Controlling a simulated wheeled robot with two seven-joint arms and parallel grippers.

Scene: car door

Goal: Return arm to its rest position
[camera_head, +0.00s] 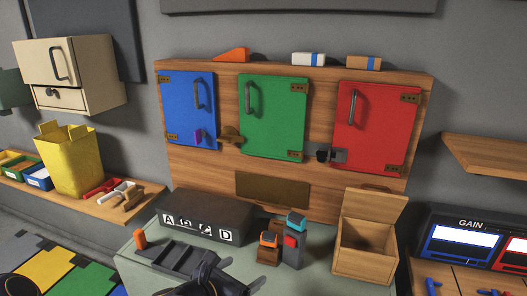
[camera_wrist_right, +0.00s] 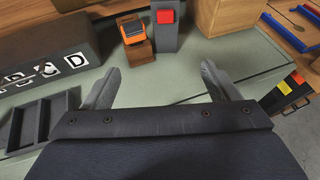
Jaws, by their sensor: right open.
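My right gripper (camera_head: 213,266) is at the bottom middle of the head view, low over the green-grey table (camera_head: 130,268). In the right wrist view its two fingers (camera_wrist_right: 158,82) are spread wide, with nothing between them but bare table top. The fingers point toward a wooden block with an orange-framed top (camera_wrist_right: 137,40) and a grey block with a red button (camera_wrist_right: 165,25), both beyond the tips and apart from them. My left gripper cannot be made out; only a dark shape shows at the bottom left corner of the head view.
A black lettered box (camera_head: 195,222) and a dark slotted tray (camera_head: 180,258) lie left of the gripper. An open wooden box (camera_head: 363,262) stands right. Behind, a wooden panel (camera_head: 222,180) carries shut blue (camera_head: 180,110), green (camera_head: 272,120) and red (camera_head: 372,130) doors.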

